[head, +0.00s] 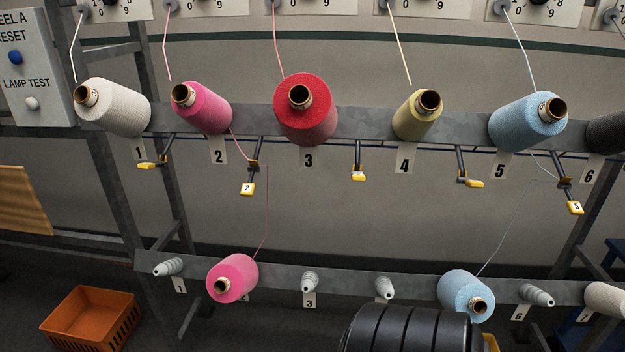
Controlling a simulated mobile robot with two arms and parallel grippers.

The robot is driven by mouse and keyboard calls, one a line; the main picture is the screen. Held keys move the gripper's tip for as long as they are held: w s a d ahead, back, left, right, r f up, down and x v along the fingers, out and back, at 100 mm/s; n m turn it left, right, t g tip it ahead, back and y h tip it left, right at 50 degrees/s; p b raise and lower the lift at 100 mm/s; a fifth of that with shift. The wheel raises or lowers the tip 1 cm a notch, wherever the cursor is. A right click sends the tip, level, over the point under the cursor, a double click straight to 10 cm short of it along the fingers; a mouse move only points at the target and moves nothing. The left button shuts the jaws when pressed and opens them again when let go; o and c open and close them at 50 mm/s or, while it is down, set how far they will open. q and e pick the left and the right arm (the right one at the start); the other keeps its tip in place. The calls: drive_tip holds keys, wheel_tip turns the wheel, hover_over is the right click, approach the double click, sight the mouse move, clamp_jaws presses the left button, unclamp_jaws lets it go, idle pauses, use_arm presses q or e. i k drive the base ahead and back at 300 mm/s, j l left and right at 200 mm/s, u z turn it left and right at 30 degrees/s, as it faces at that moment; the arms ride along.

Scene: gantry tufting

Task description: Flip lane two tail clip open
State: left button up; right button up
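The lane two tail clip (254,164) is a small dark piece on a short arm hanging below the grey upper rail, right of the number 2 plate. A yellow tag (247,189) marked 2 hangs under it. A thin pink thread runs from the upper pink cone (207,108) to the clip. Another pink thread goes down to the lower pink cone (233,278). The clip is too small to tell whether its jaw is open or shut. Neither of my grippers is in view.
Other lanes have similar yellow-tagged arms, such as lane three's tag (358,176) and lane five's tag (575,208). A lower rail (340,285) carries pegs and cones. A black ribbed object (410,330) fills the bottom centre. An orange crate (92,318) sits at lower left.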

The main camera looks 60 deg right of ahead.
sight(247, 189)
drive_tip(key=z, duration=1.65)
